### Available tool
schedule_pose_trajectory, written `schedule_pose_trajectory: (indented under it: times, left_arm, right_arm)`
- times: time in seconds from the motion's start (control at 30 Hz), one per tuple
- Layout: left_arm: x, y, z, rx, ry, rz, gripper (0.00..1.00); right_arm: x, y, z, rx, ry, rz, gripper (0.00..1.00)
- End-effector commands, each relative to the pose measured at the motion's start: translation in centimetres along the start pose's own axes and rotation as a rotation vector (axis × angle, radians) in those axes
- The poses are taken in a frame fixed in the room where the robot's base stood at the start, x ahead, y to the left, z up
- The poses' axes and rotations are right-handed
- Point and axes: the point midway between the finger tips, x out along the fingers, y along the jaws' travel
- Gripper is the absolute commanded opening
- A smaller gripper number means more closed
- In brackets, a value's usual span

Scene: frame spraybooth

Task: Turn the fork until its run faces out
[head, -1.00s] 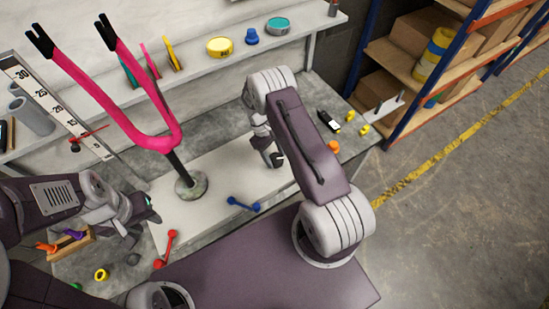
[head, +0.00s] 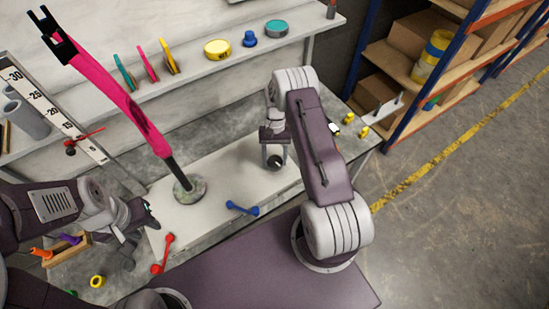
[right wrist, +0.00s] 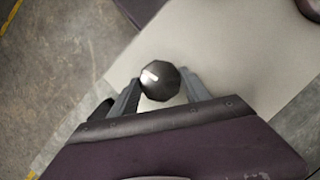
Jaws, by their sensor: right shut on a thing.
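The bright pink fork (head: 110,85) stands tilted on a dark stem above a round, speckled base (head: 190,188). It shows nearly edge-on, its two legs almost in line, with black tips (head: 50,35) at the upper left. A darker streak (head: 146,122) shows low on its pink side; I cannot tell whether it is the run. My right gripper (head: 274,158) is shut on a dark faceted knob, which shows between the fingers in the right wrist view (right wrist: 160,80). My left gripper (head: 147,217) is left of the base, apart from the fork; its jaw opening is unclear.
A blue tool (head: 242,208) and a red tool (head: 163,254) lie on the bench near the base. A wooden holder (head: 65,248) stands at the left. A shelf (head: 200,75) with coloured lids runs behind, and a storage rack (head: 400,70) stands at right.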

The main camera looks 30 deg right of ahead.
Motion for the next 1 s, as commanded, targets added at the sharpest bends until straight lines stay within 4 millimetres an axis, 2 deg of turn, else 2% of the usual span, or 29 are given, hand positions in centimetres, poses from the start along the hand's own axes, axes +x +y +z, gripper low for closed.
schedule_pose_trajectory:
  times: [0.4, 0.97, 1.0]
  left_arm:
    - [-0.35, 0.01, -0.04, 0.000, 0.000, 0.000, 0.36]
    - [-0.38, 0.01, -0.04, 0.000, 0.000, 0.000, 0.36]
    - [-0.38, 0.01, -0.04, 0.000, 0.000, 0.000, 0.36]
  right_arm:
    - [-0.04, 0.12, 0.00, 0.166, 0.001, -0.069, 0.15]
    - [0.00, 0.13, -0.01, 0.188, 0.001, -0.078, 0.15]
    - [0.00, 0.13, -0.01, 0.188, 0.001, -0.078, 0.61]
